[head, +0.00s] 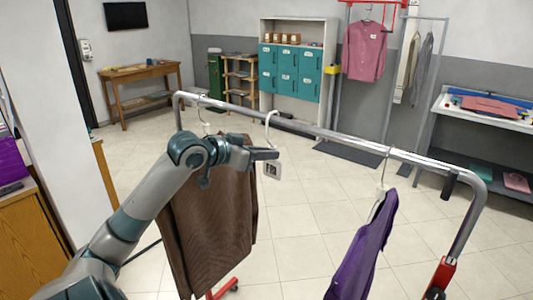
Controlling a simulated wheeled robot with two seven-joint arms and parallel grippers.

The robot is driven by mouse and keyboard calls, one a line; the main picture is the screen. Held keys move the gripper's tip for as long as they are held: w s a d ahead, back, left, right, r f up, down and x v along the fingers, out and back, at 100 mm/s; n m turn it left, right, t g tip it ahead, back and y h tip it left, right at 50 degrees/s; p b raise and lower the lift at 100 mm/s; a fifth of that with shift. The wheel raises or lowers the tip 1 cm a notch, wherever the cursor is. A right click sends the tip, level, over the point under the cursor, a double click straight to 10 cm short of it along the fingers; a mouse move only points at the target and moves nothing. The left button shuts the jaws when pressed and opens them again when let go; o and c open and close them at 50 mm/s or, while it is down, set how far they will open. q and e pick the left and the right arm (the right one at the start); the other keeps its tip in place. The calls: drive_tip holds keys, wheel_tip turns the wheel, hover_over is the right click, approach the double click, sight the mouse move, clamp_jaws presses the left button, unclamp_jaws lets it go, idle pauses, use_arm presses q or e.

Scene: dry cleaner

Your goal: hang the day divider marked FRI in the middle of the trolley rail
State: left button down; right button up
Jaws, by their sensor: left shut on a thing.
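The white day divider marked FRI (272,170) is in the head view near the middle of the picture. Its pale hook rises to the trolley rail (330,133) and overlaps it in the picture; I cannot tell whether it rests on the rail. My left gripper (266,154) is shut on the divider, just above its marked face and below the rail. The divider is between a brown garment (212,220) on the left and a purple garment (365,250) on the right, both hanging from the rail. My right gripper is not in view.
The trolley's red-and-grey right post (441,275) stands at the lower right. Behind are teal lockers (290,72), a wooden table (140,75), a pink shirt (366,52) on a red stand and a white counter (480,112). The rail between the divider and the purple garment is clear.

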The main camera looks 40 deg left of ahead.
use_arm(q)
drive_tip(key=shift+f, duration=0.15)
idle(0.4)
drive_tip(key=c, duration=1.7)
unclamp_jaws()
drive_tip(key=shift+c, duration=0.2)
drive_tip(key=shift+s, duration=0.1)
drive_tip(key=b+v, duration=0.5)
drive_tip(key=v, duration=1.2)
drive_tip(key=shift+s, duration=0.1)
